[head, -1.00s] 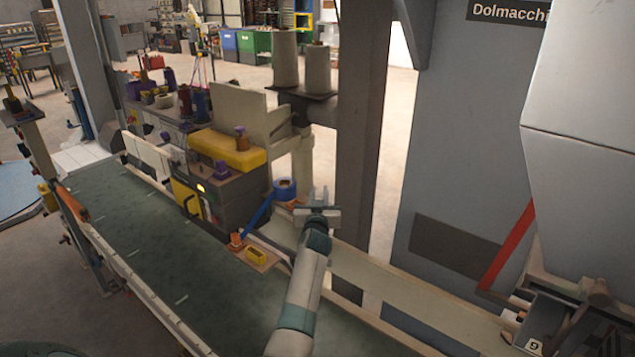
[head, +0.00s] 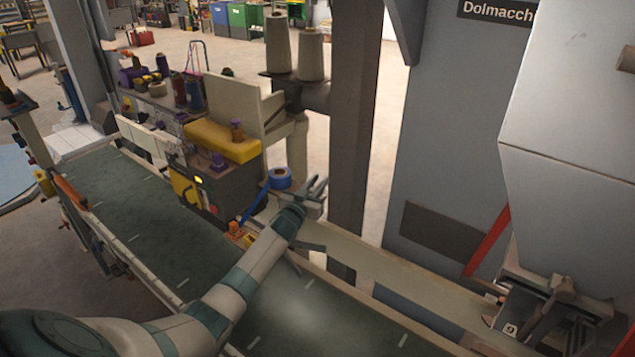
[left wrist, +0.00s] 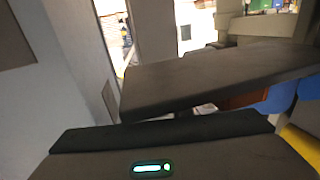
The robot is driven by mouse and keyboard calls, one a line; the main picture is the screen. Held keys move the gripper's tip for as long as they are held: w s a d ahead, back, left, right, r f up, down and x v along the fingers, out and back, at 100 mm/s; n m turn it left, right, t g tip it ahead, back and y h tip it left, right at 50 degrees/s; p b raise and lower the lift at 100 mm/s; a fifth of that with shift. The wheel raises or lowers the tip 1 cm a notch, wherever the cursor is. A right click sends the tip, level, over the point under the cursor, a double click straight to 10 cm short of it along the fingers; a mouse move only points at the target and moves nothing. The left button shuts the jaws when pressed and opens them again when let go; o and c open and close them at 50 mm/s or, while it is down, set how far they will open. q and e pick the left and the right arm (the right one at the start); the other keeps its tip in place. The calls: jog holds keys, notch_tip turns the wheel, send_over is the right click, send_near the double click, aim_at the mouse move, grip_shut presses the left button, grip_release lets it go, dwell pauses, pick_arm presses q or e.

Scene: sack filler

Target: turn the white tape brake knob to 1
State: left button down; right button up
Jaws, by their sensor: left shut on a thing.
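The blue tape roll (head: 279,178) sits at the right end of the dark machine box with the yellow top, and a blue strip runs down from it. My left gripper (head: 316,190) is just right of the roll. In the left wrist view its two dark fingers (left wrist: 185,116) are close together, with a small pale bit between them. The white tape brake knob is almost wholly hidden by the fingers, and I cannot read its setting. The blue roll also shows at the right edge of the left wrist view (left wrist: 284,96). My right gripper is out of view.
The green conveyor belt (head: 130,226) runs below my left arm. A grey post (head: 352,150) stands close to the right of the gripper. Two thread cones (head: 311,55) stand above and behind it. A small orange and yellow block stand (head: 240,235) is beside the forearm.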

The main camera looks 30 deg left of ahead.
pick_arm(q)
jog(key=c, duration=1.8)
grip_release()
jog(key=shift+c, duration=0.2)
jog(key=shift+s, duration=0.1)
jog(key=shift+s, duration=0.15)
jog(key=shift+s+d+f+b, duration=0.1)
jog(key=shift+s+b, duration=0.2)
jog(key=shift+s, duration=0.3)
jog(key=s+d+b, duration=0.2)
jog(key=s+b, duration=0.2)
jog(key=s, duration=1.1)
jog(key=shift+s+b, duration=0.2)
jog(key=shift+b, duration=0.2)
